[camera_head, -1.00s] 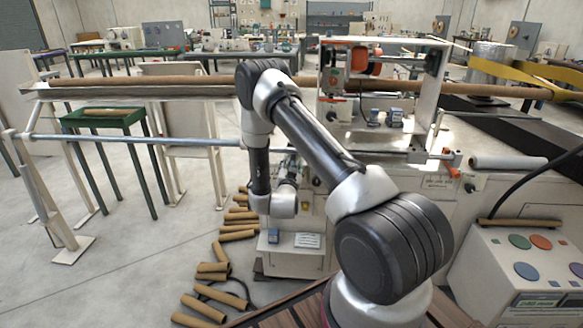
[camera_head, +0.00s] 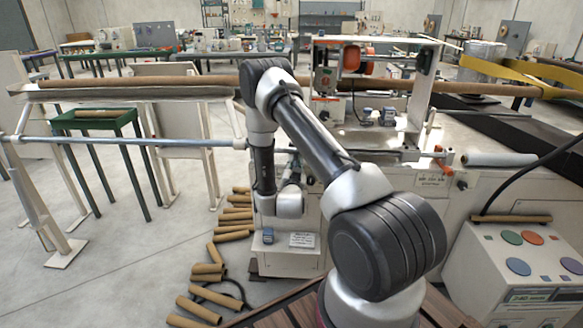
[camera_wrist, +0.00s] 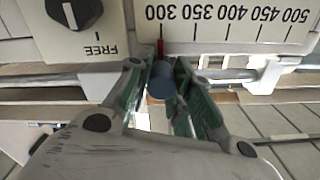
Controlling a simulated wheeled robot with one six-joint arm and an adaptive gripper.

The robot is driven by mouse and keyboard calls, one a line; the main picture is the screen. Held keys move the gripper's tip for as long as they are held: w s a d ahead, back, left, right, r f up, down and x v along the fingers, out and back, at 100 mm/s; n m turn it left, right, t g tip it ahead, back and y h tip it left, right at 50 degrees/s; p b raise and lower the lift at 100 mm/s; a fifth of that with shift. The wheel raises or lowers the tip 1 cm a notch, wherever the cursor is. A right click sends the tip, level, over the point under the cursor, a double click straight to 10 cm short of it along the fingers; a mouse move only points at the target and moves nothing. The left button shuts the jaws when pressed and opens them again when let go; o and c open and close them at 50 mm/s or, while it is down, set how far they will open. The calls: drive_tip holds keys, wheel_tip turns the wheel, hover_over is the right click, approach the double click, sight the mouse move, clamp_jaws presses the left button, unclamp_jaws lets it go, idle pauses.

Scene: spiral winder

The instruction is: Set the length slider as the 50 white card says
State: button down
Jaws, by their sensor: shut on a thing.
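The slider's blue-grey knob (camera_wrist: 161,82) stands between the green-edged fingers of my gripper (camera_wrist: 160,76) in the wrist view, and the fingers are closed on it. A thin red pointer (camera_wrist: 160,47) rises from the knob to the white length scale (camera_wrist: 230,35). The scale appears upside down, with marks from 300 to 500. White cards on the machine front (camera_head: 302,240) and (camera_head: 434,180) are too small to read.
A black dial (camera_wrist: 75,10) marked FREE sits left of the scale. A metal rail runs behind the knob. Several cardboard tubes (camera_head: 205,280) lie on the floor left of the machine. A control box with coloured buttons (camera_head: 532,238) stands at right.

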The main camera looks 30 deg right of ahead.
drive_tip(key=c, duration=1.3)
unclamp_jaws()
drive_tip(key=shift+s+d, duration=0.15)
drive_tip(key=shift+d, duration=0.1)
drive_tip(key=v, duration=1.2)
drive_tip(key=shift+a, duration=0.1)
